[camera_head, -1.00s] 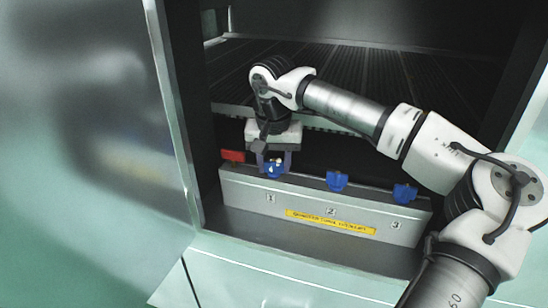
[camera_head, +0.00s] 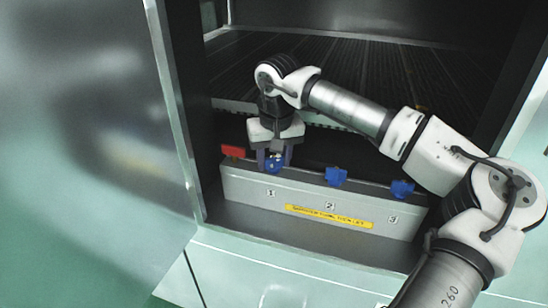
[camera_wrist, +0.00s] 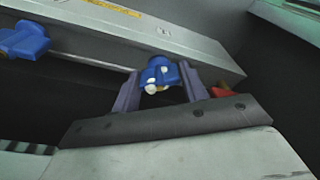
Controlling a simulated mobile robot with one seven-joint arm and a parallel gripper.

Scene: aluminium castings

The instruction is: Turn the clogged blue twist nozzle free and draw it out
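The blue twist nozzle (camera_head: 274,163) with pale specks on it sits at position 1, at the left end of the grey bar (camera_head: 315,199). It also shows in the wrist view (camera_wrist: 158,73), between my two fingers. My gripper (camera_head: 275,160) points down over it, one finger on each side. The fingers appear to touch its sides, though the contact faces are hidden. The gripper is turned at an angle to the bar. The nozzle still sits at the bar's top.
Two more blue nozzles, the middle one (camera_head: 336,177) and the right one (camera_head: 402,188), sit on the same bar. A red part (camera_head: 232,151) lies close left of the gripper. The dark cabinet frame (camera_head: 184,120) bounds the left side.

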